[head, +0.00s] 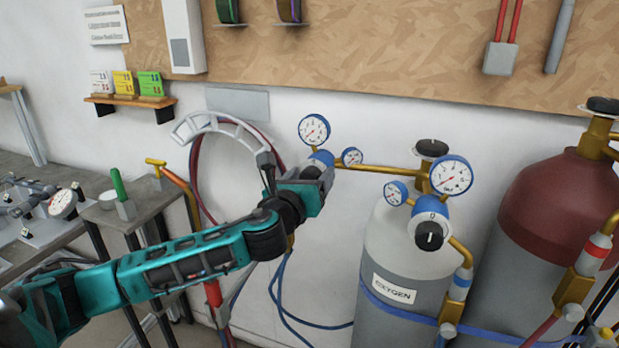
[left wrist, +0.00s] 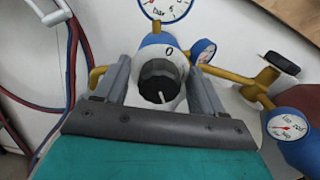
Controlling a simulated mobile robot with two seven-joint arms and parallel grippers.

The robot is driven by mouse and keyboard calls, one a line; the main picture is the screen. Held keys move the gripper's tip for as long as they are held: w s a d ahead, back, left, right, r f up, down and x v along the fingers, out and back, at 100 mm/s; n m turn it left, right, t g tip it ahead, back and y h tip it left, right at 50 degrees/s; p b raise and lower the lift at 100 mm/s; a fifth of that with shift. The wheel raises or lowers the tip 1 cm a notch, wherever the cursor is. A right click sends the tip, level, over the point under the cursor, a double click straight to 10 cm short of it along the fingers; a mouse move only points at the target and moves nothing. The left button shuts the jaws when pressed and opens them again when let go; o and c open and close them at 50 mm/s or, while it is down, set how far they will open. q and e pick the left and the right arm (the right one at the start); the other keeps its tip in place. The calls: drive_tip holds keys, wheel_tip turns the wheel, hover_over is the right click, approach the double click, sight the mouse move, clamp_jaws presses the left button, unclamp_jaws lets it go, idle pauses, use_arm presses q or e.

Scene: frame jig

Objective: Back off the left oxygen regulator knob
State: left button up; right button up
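The left oxygen regulator (head: 322,157) has a blue body and two round gauges, and hangs on a brass pipe at the wall. Its black knob (left wrist: 158,80) shows in the left wrist view, inside a pale collar marked 0, with a white pointer line toward the bottom of the picture. My left gripper (left wrist: 163,88) has one finger on each side of the knob and collar. The fingers look apart from the black knob, with the collar showing between. My right gripper is in neither view.
A second regulator (head: 430,222) with a black knob stands to the right on the grey oxygen cylinder (head: 400,255). A maroon cylinder (head: 535,210) is further right. Hoses (head: 290,310) hang below the left regulator. A workbench (head: 150,200) is at the left.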

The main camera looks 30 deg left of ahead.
use_arm(q)
drive_tip(key=c, duration=1)
